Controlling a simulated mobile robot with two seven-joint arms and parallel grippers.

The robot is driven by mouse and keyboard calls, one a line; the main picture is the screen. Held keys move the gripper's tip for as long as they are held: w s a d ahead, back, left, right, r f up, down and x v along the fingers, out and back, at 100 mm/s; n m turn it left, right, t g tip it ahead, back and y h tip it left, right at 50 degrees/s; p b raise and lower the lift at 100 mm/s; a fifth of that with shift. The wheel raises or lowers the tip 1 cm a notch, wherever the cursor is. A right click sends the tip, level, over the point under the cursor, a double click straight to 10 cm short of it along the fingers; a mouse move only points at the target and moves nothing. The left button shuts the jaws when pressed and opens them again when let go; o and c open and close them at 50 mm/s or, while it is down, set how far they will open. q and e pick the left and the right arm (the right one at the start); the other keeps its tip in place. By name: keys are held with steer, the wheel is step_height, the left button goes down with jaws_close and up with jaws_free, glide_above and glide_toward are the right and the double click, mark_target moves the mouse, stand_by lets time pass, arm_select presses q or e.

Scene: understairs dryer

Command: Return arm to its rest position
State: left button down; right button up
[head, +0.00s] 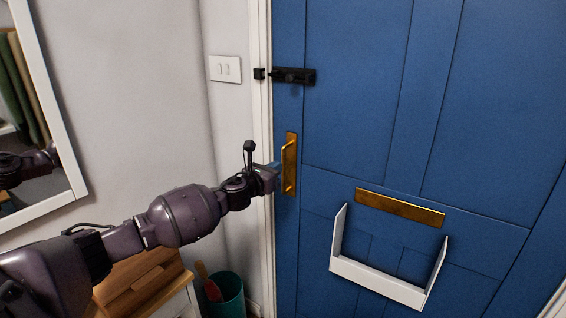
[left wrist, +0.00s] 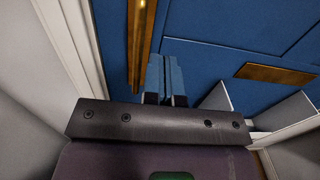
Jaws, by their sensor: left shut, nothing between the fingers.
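My left arm (head: 180,215) reaches in from the left, and its gripper (head: 277,175) is close to the brass pull handle (head: 290,163) of the blue door (head: 345,120). In the left wrist view the blue fingers (left wrist: 166,78) are together and empty. The handle (left wrist: 141,45) shows just left of the fingertips there. Whether they touch the handle I cannot tell. My right gripper is not in view.
A black bolt (head: 293,76) is on the door's upper left. A brass letter plate (head: 400,207) sits above a white letter tray (head: 380,282). Below my arm are a wooden-topped cabinet (head: 143,278) and a teal bin (head: 228,296). A white-framed mirror (head: 60,110) hangs left.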

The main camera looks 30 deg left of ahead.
arm_select(q)
steer(key=shift+s, duration=1.75)
steer(key=s+d+f+n+g+h, duration=0.1)
steer(key=s+d+f+n, duration=0.55)
steer(key=n, duration=0.55)
steer(key=s+d+f+n+g, duration=0.1)
steer(key=s+d+f+n, duration=0.5)
steer(key=n, duration=0.7)
steer(key=s+d+f+n+g+y, duration=0.1)
steer(key=s+f+n+g, duration=0.1)
steer(key=s+f+n, duration=0.3)
steer(key=s+d+f+n+g+y, duration=0.1)
steer(key=s+f+n, duration=0.4)
steer(key=s+f, duration=0.7)
steer(key=s+d+g, duration=0.1)
steer(key=s, duration=0.7)
steer(key=shift+s+f+n+g, duration=0.15)
steer(key=shift+f+n+g, duration=0.05)
steer(key=shift+n+g, duration=0.2)
